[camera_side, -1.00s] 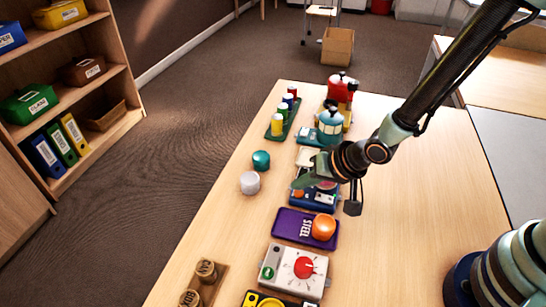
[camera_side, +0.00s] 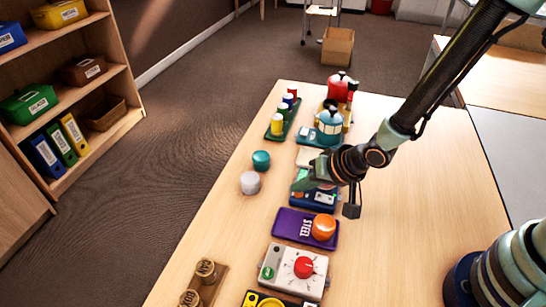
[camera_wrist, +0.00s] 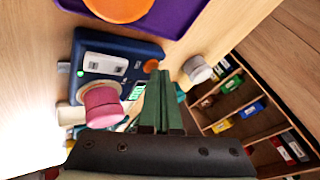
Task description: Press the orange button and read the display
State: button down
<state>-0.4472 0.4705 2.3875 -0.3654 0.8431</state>
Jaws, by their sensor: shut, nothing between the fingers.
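A dark blue device (camera_side: 313,203) lies on the table under my gripper. In the wrist view the blue device (camera_wrist: 88,44) carries white switches (camera_wrist: 103,63), a small orange button (camera_wrist: 150,66) and a lit green display (camera_wrist: 137,92). The display's characters are too small to read. A pink cylinder (camera_wrist: 100,104) stands at the device's edge, partly covering it. My gripper (camera_side: 300,181) is shut and empty over the device. In the wrist view its fingertips (camera_wrist: 159,74) are right beside the orange button; I cannot tell whether they touch it.
A purple STEEL tray (camera_side: 291,225) with an orange cylinder (camera_side: 324,226) lies in front of the device. A white box with a red dial (camera_side: 304,267) is nearer. A grey cylinder (camera_side: 250,183) and a teal one (camera_side: 261,160) stand left. The table's right side is clear.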

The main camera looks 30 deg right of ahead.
aim_at(301, 195)
dwell(0.3)
jog(key=shift+r, duration=0.85)
jog(key=shift+r, duration=2.55)
jog(key=s+d+r+n+h, duration=0.1)
jog(key=s+d+r+n, duration=0.1)
jog(key=s+d+r, duration=0.2)
jog(key=s+d+r+n+g+h, duration=0.1)
jog(key=s+d+r, duration=0.4)
jog(key=d+r, duration=0.6)
jog(key=d+n+h, duration=0.1)
jog(key=d, duration=0.2)
jog(key=shift+r+n, duration=0.15)
jog(key=shift+n, duration=0.15)
